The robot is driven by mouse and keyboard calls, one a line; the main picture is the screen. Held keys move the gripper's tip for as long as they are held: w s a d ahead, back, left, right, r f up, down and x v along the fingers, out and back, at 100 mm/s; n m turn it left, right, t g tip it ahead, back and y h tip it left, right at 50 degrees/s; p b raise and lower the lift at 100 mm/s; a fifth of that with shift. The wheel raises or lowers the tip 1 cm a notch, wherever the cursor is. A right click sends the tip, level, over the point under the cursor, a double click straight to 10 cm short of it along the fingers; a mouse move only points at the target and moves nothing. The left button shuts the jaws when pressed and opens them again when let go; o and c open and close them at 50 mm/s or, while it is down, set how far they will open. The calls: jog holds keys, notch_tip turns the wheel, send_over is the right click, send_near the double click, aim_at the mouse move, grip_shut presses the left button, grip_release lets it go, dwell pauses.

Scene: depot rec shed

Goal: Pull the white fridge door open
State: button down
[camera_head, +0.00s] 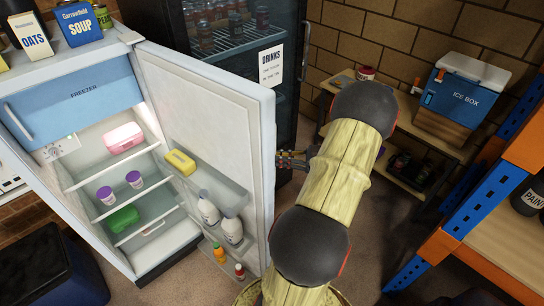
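The white fridge (90,52) stands at the left with its inside showing. Its white door (236,112) stands wide open, swung out to the right, with its inner face and shelves in view. My gripper (287,158) is just right of the door's free edge, on the outer side. My arm comes from the bottom and hides part of the gripper. The door's outer face and handle are hidden. I cannot tell whether the fingers are open or shut, or whether they touch the door.
A dark drinks cooler (290,60) stands behind the fridge door. A wooden bench with an ice box (462,95) is at the back right. A blue and orange rack (480,200) stands at the right. A dark bin (45,275) is at the lower left.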

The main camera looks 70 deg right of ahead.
jog(key=shift+d, duration=0.15)
jog(key=c, duration=1.8)
grip_release()
jog(key=shift+c, duration=0.2)
jog(key=shift+s, duration=0.1)
jog(key=v, duration=1.2)
